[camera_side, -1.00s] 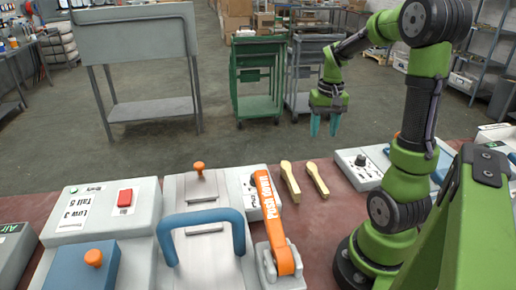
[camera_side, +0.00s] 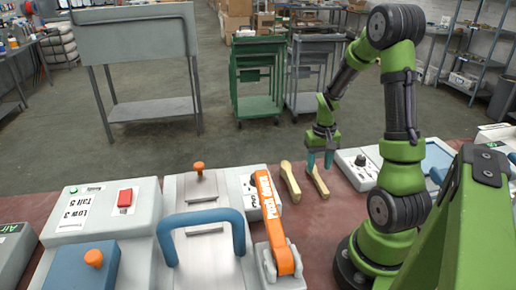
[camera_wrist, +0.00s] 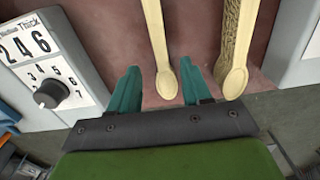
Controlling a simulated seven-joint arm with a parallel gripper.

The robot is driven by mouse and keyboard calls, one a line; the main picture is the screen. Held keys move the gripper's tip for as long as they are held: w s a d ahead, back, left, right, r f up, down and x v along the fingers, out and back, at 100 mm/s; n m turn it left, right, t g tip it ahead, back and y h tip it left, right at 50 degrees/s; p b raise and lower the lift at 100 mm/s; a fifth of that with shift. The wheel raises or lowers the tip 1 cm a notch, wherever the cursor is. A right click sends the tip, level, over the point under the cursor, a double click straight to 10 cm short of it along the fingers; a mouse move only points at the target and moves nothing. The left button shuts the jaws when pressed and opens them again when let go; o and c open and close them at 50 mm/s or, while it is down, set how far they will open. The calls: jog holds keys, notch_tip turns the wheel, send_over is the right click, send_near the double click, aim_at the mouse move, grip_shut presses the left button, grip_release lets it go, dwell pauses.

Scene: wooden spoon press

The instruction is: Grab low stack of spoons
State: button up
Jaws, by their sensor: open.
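Two pale wooden spoon stacks lie side by side on the reddish table. The low stack (camera_side: 319,184) is on the right in the side view; the taller stack (camera_side: 290,181) is on the left. In the wrist view the low stack (camera_wrist: 157,40) has its rounded end between my fingers, while the taller stack (camera_wrist: 238,45) shows a thick layered side to the right of them. My gripper (camera_side: 319,165) is open, with teal fingers pointing down at the far end of the low stack. It also shows in the wrist view (camera_wrist: 160,68). I cannot tell whether the fingers touch the stack.
A control box with a black knob (camera_side: 361,160) stands close to the right of the low stack. A press with an orange "Push down" lever (camera_side: 275,222) and blue handle (camera_side: 203,217) stands left of the stacks. A box with a red button (camera_side: 125,197) is farther left.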

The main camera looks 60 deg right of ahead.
aim_at(317, 175)
jog(key=shift+a+f, duration=0.1)
jog(key=shift+f, duration=1.8)
grip_shut()
